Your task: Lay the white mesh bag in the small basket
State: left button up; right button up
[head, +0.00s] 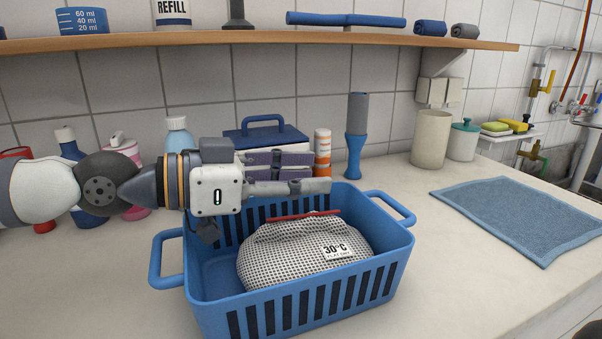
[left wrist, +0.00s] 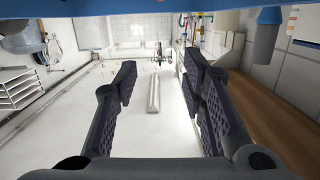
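The white mesh bag (head: 300,252), with a red strip along its top and a "30°C" label, lies inside the small blue slotted basket (head: 213,318) on the counter. It sits in the middle and right of the basket, and some floor shows at the left. My left gripper (head: 320,176) comes in from the left and is above the basket's back part, clear of the bag. In the left wrist view the left gripper's fingers (left wrist: 161,72) are spread apart with nothing held between them. My right gripper is in neither view.
A wooden shelf (head: 300,38) runs above the counter. Bottles, a blue-lidded box (head: 262,132) and a blue-and-grey tool (head: 356,136) stand behind the basket. A blue mat (head: 525,215) lies at the right. Counter is free between basket and mat.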

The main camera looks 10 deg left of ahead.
aim_at(271, 225)
pick_arm(q)
jog(key=shift+r, duration=0.3)
jog(key=shift+a+r, duration=0.2)
jog(key=shift+r, duration=0.15)
jog(key=v, duration=0.1)
jog(key=b+v, duration=0.1)
jog(key=v, duration=0.1)
jog(key=shift+s+a+f+b, duration=0.2)
jog(key=shift+a+f+b, duration=0.1)
jog(key=shift+a+b, duration=0.15)
jog(key=v, duration=0.7)
jog(key=shift+s+a+r+b, duration=0.2)
jog(key=shift+s+r+b, duration=0.15)
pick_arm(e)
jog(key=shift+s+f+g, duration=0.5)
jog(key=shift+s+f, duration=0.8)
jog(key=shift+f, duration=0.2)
